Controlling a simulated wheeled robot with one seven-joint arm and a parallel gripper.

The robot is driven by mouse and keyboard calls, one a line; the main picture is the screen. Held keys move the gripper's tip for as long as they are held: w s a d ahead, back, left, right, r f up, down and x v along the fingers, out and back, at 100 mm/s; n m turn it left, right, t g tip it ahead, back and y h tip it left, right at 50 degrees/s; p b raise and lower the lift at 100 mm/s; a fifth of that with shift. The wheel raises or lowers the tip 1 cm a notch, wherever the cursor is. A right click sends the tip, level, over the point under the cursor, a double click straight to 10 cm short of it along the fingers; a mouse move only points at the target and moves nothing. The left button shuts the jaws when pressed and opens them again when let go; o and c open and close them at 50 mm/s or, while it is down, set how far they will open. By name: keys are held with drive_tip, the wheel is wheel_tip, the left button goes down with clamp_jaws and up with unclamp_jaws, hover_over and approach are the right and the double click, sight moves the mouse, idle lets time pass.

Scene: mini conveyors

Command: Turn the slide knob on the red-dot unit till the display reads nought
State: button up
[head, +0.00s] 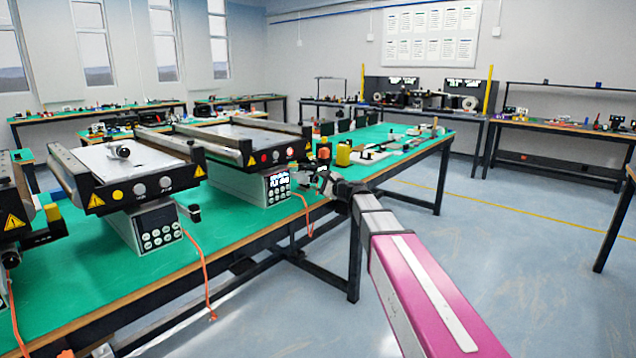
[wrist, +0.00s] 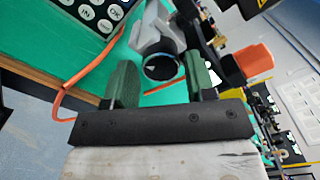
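The red-dot unit (head: 270,157) is the black-fronted conveyor in the middle of the head view, with a red dot beside paler ones. Its control box (head: 279,187) has a dark display over a keypad; the reading is too small to make out. My gripper (head: 322,182) is at the right of this box in the head view. In the wrist view my gripper (wrist: 160,72) is open, its two green fingers on either side of a grey knob (wrist: 158,38) with a round black end. Gaps show between knob and fingers. The knob's pointer direction cannot be told.
A yellow-dot unit (head: 140,188) stands to the left on the same green table (head: 90,290). A yellow bottle (head: 343,153) and small parts stand behind my gripper. An orange cable (wrist: 85,75) hangs beside the keypad (wrist: 100,14).

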drive_tip(key=shift+o, duration=0.5)
drive_tip(key=v, duration=1)
drive_tip(key=shift+s+d, duration=0.25)
drive_tip(key=shift+d, duration=0.05)
drive_tip(key=s+d+f+n+g+h, duration=0.2)
drive_tip(key=s+f+n+g+h, duration=0.15)
drive_tip(key=s+f, duration=0.55)
drive_tip(key=s+d+f+n+g+h, duration=0.25)
drive_tip(key=s+f+n, duration=0.25)
drive_tip(key=f, duration=0.8)
drive_tip(key=s+d+f+n+g+h, duration=0.5)
drive_tip(key=s+d+f+h, duration=0.3)
drive_tip(key=s, duration=0.5)
wheel_tip(320, 180, down, 2)
drive_tip(key=shift+d+f+n, duration=0.15)
drive_tip(key=shift+d+n, duration=0.2)
drive_tip(key=shift+d, duration=0.7)
